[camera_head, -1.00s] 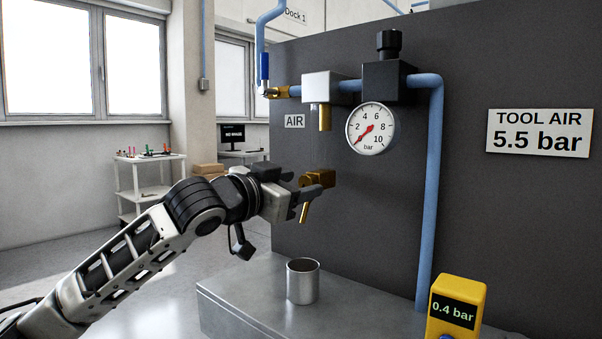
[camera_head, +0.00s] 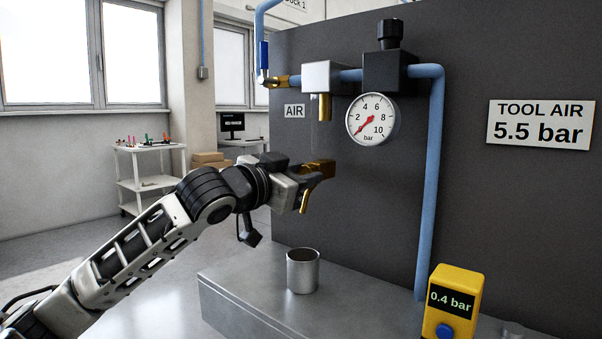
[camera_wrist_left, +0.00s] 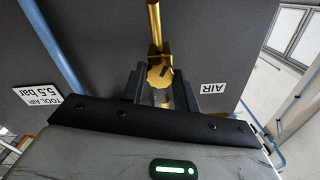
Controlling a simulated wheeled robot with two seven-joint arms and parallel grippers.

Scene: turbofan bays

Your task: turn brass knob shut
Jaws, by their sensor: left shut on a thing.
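A brass valve body (camera_head: 322,167) with a spout pointing down stands out in front of the dark panel. The faceted brass knob (camera_wrist_left: 160,74) sits between the two dark fingers in the left wrist view, which is upside down. My left gripper (camera_head: 304,181) is shut on this knob; the fingers flank it on both sides. In the head view my gripper hides the knob. A brass rod (camera_wrist_left: 154,22) runs from the valve body to the picture's top edge in the wrist view. My right gripper is not in view.
A metal cup (camera_head: 303,271) stands on the grey bench (camera_head: 255,285) below the spout. The gauge (camera_head: 372,121) has its needle at the low end. A yellow meter (camera_head: 453,302) reads 0.4 bar. A blue pipe (camera_head: 431,190) runs down the panel.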

